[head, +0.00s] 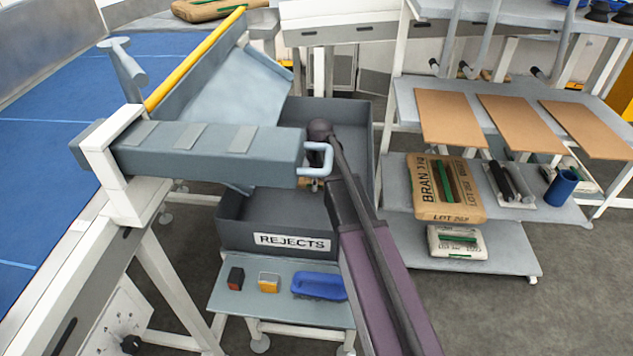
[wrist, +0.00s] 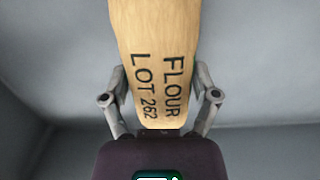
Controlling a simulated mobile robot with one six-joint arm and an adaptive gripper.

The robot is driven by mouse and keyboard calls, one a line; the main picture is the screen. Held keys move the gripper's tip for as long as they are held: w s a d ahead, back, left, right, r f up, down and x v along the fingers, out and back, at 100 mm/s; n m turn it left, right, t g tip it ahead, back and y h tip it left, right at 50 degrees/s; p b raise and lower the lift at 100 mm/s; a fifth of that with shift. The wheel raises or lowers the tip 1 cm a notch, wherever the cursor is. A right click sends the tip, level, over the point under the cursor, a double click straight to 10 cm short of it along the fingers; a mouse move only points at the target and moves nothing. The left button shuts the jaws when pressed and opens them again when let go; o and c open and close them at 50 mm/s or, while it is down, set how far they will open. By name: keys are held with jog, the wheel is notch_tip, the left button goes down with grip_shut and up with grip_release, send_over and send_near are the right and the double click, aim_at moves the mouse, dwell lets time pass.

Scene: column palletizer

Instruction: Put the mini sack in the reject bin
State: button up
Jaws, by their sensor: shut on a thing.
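The mini sack (wrist: 155,50) is tan and marked FLOUR LOT 262. In the wrist view it lies between the two fingers of my gripper (wrist: 160,82), which is shut on it. Plain grey surfaces surround it there. In the head view my arm reaches into the grey reject bin (head: 235,232), labelled REJECTS. The gripper and most of the sack are hidden there behind a grey beam and my arm; only a small tan patch shows below the beam. I cannot tell whether the sack touches the bin floor.
The grey beam (head: 205,155) with a pale handle (head: 318,158) crosses above the bin, and a chute (head: 235,90) slopes in behind it. A low shelf (head: 270,305) in front holds a blue brush (head: 319,286). A rack with a bran sack (head: 445,187) stands to the right.

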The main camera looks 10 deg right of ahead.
jog(key=shift+f+b, duration=0.65)
jog(key=o, duration=1.1)
jog(key=shift+o, duration=0.2)
jog(key=shift+r, duration=0.25)
notch_tip(320, 180, up, 13)
jog(key=p, duration=1.3)
jog(key=shift+d, duration=0.4)
jog(key=shift+f, duration=0.1)
jog(key=shift+s, duration=0.15)
